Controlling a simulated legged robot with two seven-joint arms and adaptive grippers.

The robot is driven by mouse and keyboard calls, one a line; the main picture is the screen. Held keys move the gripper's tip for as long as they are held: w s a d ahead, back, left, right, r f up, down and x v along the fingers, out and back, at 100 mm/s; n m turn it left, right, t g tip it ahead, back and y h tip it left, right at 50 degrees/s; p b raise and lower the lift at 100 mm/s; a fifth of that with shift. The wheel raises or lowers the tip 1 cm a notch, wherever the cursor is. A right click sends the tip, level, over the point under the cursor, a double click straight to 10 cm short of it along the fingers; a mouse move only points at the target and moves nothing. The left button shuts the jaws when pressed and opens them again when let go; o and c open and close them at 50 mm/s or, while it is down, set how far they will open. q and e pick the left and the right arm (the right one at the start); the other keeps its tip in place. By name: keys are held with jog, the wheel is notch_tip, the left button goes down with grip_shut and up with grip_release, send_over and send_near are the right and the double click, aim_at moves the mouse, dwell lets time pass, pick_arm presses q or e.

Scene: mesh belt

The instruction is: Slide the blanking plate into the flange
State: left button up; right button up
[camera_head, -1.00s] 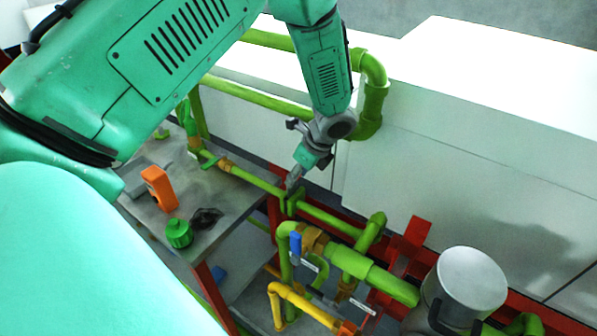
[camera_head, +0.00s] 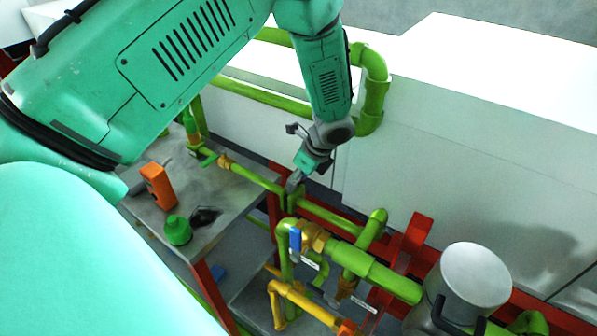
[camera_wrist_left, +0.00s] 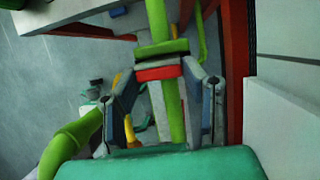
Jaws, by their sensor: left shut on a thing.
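The green flange (camera_wrist_left: 162,48) sits on a green pipe run and shows as a disc at the top centre of the left wrist view. In the head view the flange (camera_head: 291,201) is small and partly covered by my left gripper (camera_head: 295,184). In the wrist view my left gripper (camera_wrist_left: 160,74) is shut on a red piece (camera_wrist_left: 157,74), which looks like the blanking plate. It lies close beside the flange, with a dark edge between them. I cannot tell whether it is inside the flange gap. My right gripper is not in view.
A grey table (camera_head: 232,190) at left carries an orange device (camera_head: 157,186), a green cap-like part (camera_head: 177,230) and a dark piece (camera_head: 205,216). Green pipes, a blue-handled valve (camera_head: 295,241), a yellow pipe (camera_head: 300,298) and a grey cylinder (camera_head: 472,276) crowd the lower right. White cabinets stand behind.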

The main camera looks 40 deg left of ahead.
pick_arm(q)
jog(key=shift+f, duration=0.15)
jog(key=o, duration=1.3)
jog(key=shift+w+d+r, duration=0.1)
jog(key=shift+r, duration=0.3)
jog(key=v, duration=1.1)
jog(key=shift+d+r, duration=0.1)
